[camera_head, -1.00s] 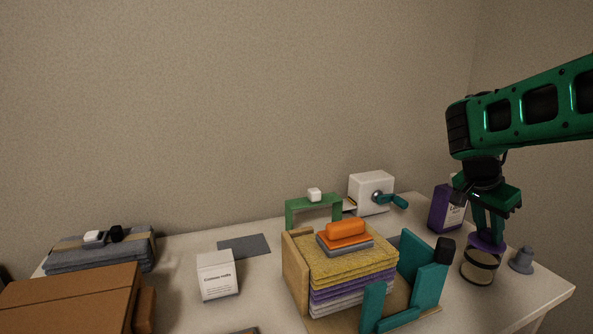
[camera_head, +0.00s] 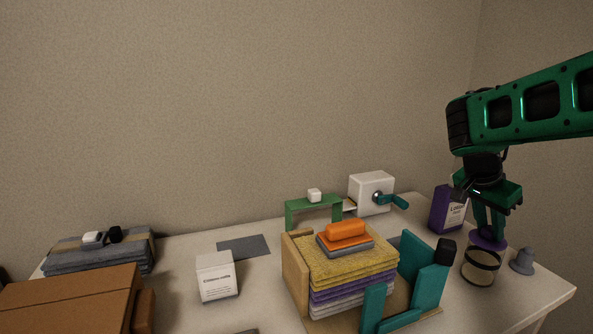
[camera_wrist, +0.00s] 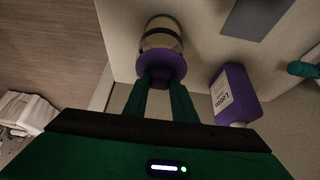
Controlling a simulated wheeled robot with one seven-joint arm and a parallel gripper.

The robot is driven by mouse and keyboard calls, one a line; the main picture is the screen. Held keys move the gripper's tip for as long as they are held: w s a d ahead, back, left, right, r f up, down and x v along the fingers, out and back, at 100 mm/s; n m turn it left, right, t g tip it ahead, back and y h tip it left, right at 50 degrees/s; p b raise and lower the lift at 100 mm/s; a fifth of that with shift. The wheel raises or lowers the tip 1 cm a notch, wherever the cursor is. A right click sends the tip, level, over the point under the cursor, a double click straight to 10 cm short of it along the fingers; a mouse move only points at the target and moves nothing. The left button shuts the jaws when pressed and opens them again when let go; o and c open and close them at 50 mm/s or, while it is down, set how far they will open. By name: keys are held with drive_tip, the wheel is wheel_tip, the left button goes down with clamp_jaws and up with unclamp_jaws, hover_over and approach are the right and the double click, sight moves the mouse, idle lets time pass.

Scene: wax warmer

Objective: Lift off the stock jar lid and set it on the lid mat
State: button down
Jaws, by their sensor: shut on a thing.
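The stock jar (camera_head: 481,269) is a clear, cream-filled jar with a dark band, standing upright near the table's right end. My gripper (camera_head: 489,228) is above it, pointing down and shut on the purple jar lid (camera_head: 487,240). The lid looks slightly above the jar's rim; the gap is hard to judge. The wrist view shows the lid (camera_wrist: 165,64) between my fingertips (camera_wrist: 164,78), in front of the jar (camera_wrist: 160,36). A flat dark grey mat (camera_wrist: 258,14) is partly in the wrist view; whether it is the lid mat is unclear.
A purple bottle (camera_head: 447,210) stands behind the jar and a grey cone-shaped piece (camera_head: 522,262) right of it. A teal-sided towel rack (camera_head: 419,262) is to the left. A white box with a teal crank (camera_head: 371,193) stands at the back. Another grey sheet (camera_head: 243,246) lies farther left.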

drive_tip(key=shift+r, duration=0.1)
drive_tip(key=shift+r, duration=1.95)
